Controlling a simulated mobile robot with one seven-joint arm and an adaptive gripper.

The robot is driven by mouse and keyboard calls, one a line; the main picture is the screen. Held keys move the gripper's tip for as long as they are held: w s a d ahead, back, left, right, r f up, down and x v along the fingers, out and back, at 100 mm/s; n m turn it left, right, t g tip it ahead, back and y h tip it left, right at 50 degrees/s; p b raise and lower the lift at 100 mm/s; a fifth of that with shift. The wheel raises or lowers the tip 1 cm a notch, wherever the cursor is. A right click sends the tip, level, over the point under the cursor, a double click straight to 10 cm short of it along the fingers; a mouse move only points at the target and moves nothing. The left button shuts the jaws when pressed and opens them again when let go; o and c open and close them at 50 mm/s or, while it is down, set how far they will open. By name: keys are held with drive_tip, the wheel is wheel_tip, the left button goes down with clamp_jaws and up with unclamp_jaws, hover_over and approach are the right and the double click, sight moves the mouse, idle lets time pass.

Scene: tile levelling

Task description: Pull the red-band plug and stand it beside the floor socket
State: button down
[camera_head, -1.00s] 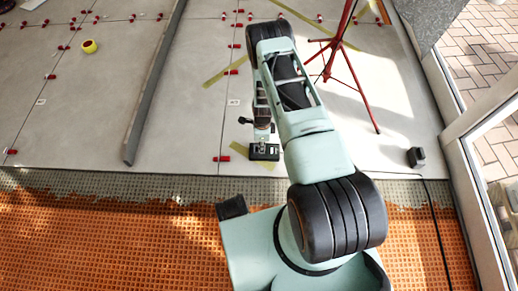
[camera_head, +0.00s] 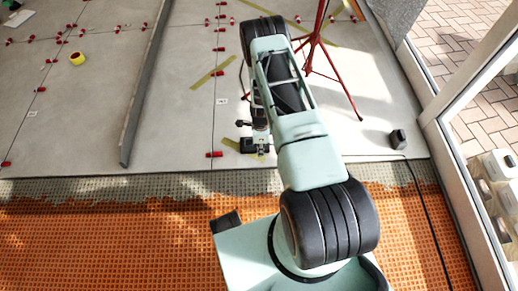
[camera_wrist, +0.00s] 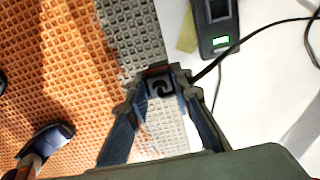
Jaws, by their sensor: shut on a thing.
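My gripper (camera_wrist: 162,80) is shut on a small black plug (camera_wrist: 160,88), with one finger on each side of it. A thin black cable (camera_wrist: 240,42) runs from near the plug to the right in the wrist view. In the head view the box (camera_head: 248,145) lies just left of my gripper (camera_head: 263,149), which is small and partly hidden there.
Grey tiles (camera_head: 180,130) end at an orange mat (camera_head: 110,230). Red clips dot the joints. A long bar (camera_head: 140,95) lies left; a red tripod (camera_head: 318,45) stands at the back. A black block (camera_head: 398,139) and a cable (camera_head: 425,195) lie at right, near the door frame.

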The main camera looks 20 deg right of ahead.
drive_tip(key=shift+r+p, duration=1.65)
drive_tip(key=shift+r, duration=1.4)
